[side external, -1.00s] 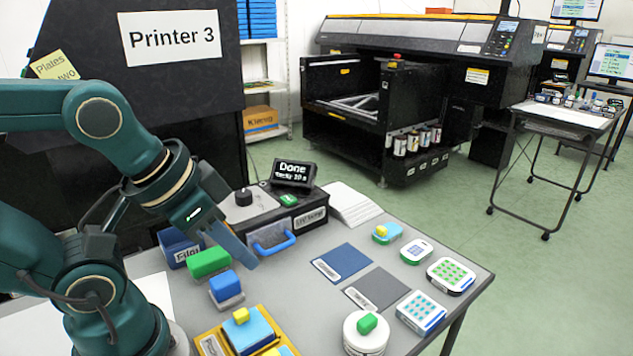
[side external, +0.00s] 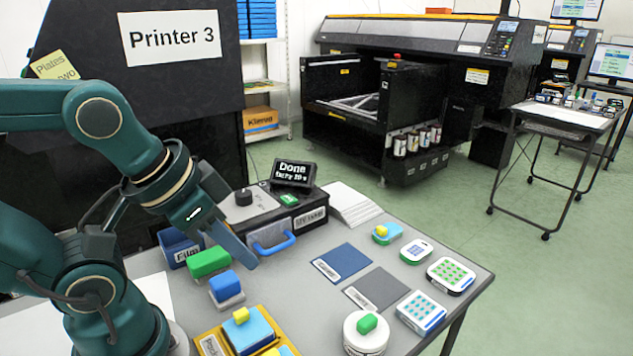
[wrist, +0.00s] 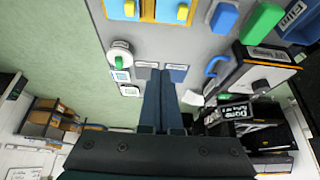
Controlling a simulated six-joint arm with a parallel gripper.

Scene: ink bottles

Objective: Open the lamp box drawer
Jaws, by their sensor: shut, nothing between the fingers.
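The lamp box (side external: 307,212) is a black box with a grey top and a black knob, standing at the back of the table. Its drawer front (side external: 268,234) faces the table's front and carries a blue loop handle (side external: 272,246). The drawer looks closed. The handle also shows in the wrist view (wrist: 214,66), to the right of my fingers. My gripper (side external: 249,264) is shut and empty, pointing down just left of the handle in the side view. In the wrist view the fingers (wrist: 164,75) lie together. I cannot tell whether a finger touches the handle.
A green block (side external: 208,262) and a blue block (side external: 224,285) stand close left of my gripper. A blue bin (side external: 178,246) is behind them. A yellow tray (side external: 215,345) is at the front. Blue (side external: 342,262) and grey (side external: 377,288) mats lie flat to the right.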

